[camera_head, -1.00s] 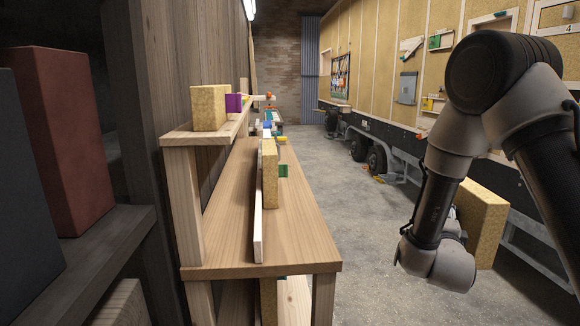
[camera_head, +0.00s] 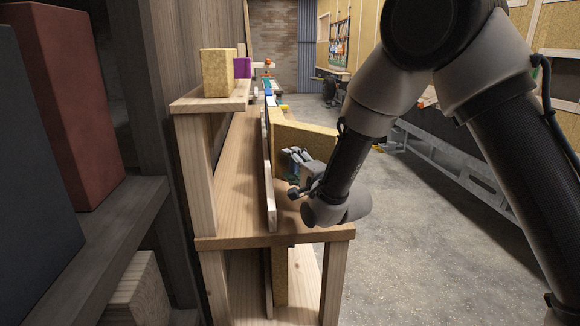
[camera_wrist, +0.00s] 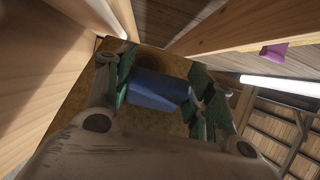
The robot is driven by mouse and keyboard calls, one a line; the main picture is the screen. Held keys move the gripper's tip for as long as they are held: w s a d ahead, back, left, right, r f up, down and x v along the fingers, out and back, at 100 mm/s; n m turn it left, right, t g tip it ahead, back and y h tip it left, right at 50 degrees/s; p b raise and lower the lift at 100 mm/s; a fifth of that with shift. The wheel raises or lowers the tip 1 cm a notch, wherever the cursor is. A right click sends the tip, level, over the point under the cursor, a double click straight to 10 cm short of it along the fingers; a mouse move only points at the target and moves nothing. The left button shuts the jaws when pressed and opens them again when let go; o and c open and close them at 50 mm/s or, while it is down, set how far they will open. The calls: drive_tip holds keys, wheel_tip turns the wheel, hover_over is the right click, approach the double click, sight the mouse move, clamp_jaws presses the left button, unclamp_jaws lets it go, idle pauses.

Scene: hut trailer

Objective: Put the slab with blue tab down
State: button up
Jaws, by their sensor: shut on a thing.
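The slab with blue tab (camera_head: 308,139) is tan and speckled. It stands upright over the right part of the wooden bench top (camera_head: 237,190), partly hidden behind my gripper (camera_head: 294,168). In the wrist view its tan face (camera_wrist: 75,88) fills the back, and its blue tab (camera_wrist: 158,92) lies between the green-padded fingers of my gripper (camera_wrist: 163,88). The gripper is shut on the tab. Whether the slab's bottom touches the bench cannot be told. The slab with a green tab on the bench cannot be clearly told apart behind the held one.
A pale upright board (camera_head: 271,205) runs along the bench, close left of the slab. A raised shelf (camera_head: 208,103) holds a tan block (camera_head: 219,73) and a purple block (camera_head: 243,67). A dark rack with a red block (camera_head: 68,95) stands at left.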

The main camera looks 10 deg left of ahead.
drive_tip(key=shift+d+f, duration=0.1)
drive_tip(key=shift+f, duration=3)
drive_tip(key=shift+f, duration=0.15)
drive_tip(key=o, duration=1.1)
drive_tip(key=v, duration=1.2)
